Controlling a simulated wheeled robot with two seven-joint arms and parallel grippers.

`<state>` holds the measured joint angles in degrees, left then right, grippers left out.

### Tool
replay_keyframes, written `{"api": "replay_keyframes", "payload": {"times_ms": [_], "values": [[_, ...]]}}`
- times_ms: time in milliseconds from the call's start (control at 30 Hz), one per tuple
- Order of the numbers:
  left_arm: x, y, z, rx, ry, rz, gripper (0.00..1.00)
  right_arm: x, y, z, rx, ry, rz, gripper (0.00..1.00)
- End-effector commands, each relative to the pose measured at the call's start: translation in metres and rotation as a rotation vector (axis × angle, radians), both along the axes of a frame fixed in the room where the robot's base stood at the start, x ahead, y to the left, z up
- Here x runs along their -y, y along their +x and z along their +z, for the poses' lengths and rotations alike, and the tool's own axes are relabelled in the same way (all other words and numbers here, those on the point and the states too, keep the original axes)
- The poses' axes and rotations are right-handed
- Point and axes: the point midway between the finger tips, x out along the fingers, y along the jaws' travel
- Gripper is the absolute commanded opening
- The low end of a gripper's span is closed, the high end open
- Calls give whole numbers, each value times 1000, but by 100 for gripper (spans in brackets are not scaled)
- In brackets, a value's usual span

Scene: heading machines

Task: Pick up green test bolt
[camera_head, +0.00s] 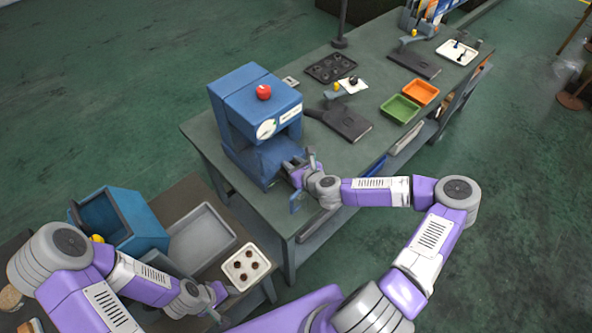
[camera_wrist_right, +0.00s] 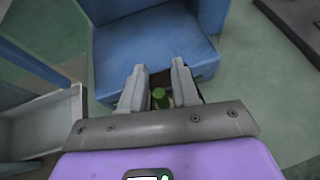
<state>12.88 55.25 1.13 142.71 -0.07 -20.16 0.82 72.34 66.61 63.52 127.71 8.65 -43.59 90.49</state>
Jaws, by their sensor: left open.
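The green test bolt (camera_wrist_right: 160,98) shows in the right wrist view as a small green cylinder between my right fingers, by the front of the blue machine (camera_wrist_right: 150,45). My right gripper (camera_wrist_right: 160,80) has its fingers apart, with a narrow gap seen on either side of the bolt. In the head view my right gripper (camera_head: 298,164) is at the front opening of the blue machine (camera_head: 240,118); the bolt cannot be made out there. My left gripper (camera_head: 218,296) is open, low beside the white tray with dark round parts (camera_head: 228,281).
A red button (camera_head: 264,92) tops the machine. On the green workbench (camera_head: 352,167) are a black device (camera_head: 348,122), a green bin (camera_head: 400,109) and an orange bin (camera_head: 422,92). A grey tray (camera_head: 203,236) and a blue bin (camera_head: 143,234) stand on the lower table at left.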

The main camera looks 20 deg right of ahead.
Motion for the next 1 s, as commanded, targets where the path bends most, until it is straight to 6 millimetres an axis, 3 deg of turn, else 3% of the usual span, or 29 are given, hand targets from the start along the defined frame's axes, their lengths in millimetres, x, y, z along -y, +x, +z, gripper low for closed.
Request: {"api": "replay_keyframes", "payload": {"times_ms": [33,200,567,667,1000], "values": [[0,0,0,0,0,0,51,0,0,0,0,0,0,22],[0,0,0,0,0,0,51,0,0,0,0,0,0,0],[0,0,1,0,0,0,51,0,0,4,2,-2,1,0],[0,0,3,0,0,0,51,1,0,16,3,-3,0,0],[0,0,14,0,0,0,51,0,0,82,3,-3,0,0]]}}
